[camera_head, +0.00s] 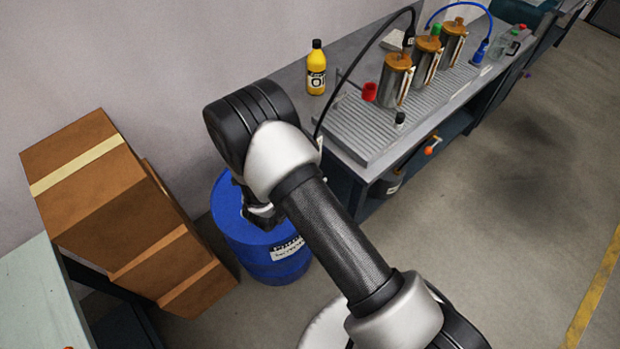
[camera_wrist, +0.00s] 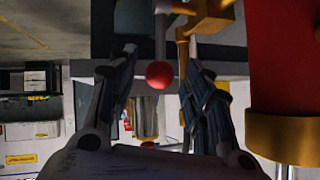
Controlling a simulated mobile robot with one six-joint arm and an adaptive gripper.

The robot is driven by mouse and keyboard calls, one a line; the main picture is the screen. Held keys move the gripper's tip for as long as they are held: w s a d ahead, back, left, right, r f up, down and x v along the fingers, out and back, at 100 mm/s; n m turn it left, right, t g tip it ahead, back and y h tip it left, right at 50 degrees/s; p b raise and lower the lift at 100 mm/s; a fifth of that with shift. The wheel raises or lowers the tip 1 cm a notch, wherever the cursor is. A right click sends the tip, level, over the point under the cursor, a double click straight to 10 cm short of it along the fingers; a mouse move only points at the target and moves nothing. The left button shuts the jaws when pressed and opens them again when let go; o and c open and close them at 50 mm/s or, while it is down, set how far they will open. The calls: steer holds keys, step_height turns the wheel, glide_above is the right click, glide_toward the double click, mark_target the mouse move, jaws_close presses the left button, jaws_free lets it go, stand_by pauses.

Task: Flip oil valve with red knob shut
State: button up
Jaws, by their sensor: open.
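The red knob (camera_wrist: 160,74) is a small round ball at the end of a grey rod in the wrist view. The rod reaches up to a brass-coloured valve body (camera_wrist: 212,18) at the top of the picture. My gripper (camera_wrist: 163,58) is open, with one finger on each side of the knob in the picture. I cannot tell whether either finger touches it. In the head view my arm hides the valve and knob, and the gripper cannot be made out clearly.
A large red cylinder with a gold band (camera_wrist: 280,60) is close on the right in the wrist view. In the head view, a blue barrel (camera_head: 228,215) stands below my arm, and cardboard boxes (camera_head: 95,190) are left. The bench (camera_head: 365,150) holds several metal canisters and a yellow bottle (camera_head: 316,70).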

steer(key=v, duration=1.2)
steer(key=shift+c, duration=0.6)
